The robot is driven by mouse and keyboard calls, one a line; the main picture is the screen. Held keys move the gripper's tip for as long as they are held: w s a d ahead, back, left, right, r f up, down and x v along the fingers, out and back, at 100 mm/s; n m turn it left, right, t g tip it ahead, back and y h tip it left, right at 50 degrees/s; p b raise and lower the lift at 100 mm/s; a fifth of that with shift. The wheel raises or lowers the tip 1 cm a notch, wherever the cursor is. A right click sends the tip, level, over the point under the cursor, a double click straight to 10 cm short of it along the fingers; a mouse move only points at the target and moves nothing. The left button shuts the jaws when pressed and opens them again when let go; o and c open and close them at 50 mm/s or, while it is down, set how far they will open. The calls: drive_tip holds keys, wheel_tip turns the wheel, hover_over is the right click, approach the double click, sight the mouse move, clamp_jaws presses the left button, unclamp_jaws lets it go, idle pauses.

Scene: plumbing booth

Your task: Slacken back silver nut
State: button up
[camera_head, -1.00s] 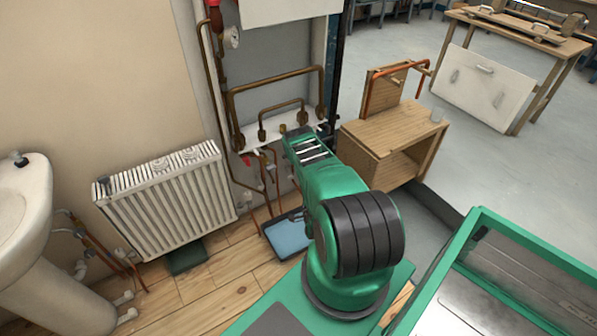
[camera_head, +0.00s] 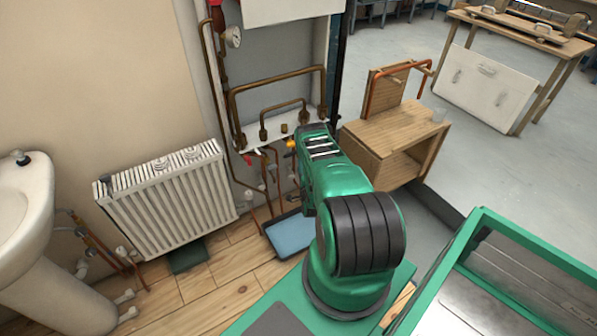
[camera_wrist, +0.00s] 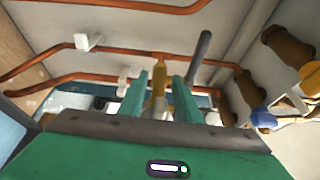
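I cannot make out a silver nut for certain in either view. In the wrist view, my gripper (camera_wrist: 161,92) shows two green fingers standing apart. A brass-coloured upright fitting (camera_wrist: 158,82) shows between them, joined to a copper pipe (camera_wrist: 110,50). I cannot tell whether the fingers touch it. A dark rod (camera_wrist: 198,60) rises just right of the fingers. In the head view, my green arm reaches toward the pipework below the white shelf (camera_head: 275,130) and hides the fingertips.
Brass pipes (camera_head: 275,82) and a gauge (camera_head: 233,37) are on the wall. A radiator (camera_head: 168,195) and a sink (camera_head: 22,215) stand left. A blue tray (camera_head: 289,235) lies on the floor. A wooden cabinet (camera_head: 385,140) stands close right of my arm.

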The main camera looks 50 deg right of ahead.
clamp_jaws()
drive_tip(key=shift+s+d+f+n+t+h, duration=0.15)
drive_tip(key=shift+f+n+t, duration=0.2)
drive_tip(key=shift+n, duration=0.6)
drive_tip(key=shift+d+f+n+t+h, duration=0.1)
drive_tip(key=shift+f+n+t, duration=0.25)
drive_tip(key=shift+n, duration=0.65)
drive_tip(key=shift+s+d+f+n+t+h, duration=0.15)
drive_tip(key=shift+f+n+t, duration=0.2)
drive_tip(key=shift+n, duration=0.6)
drive_tip(key=shift+w, duration=0.1)
unclamp_jaws()
drive_tip(key=shift+a, duration=0.15)
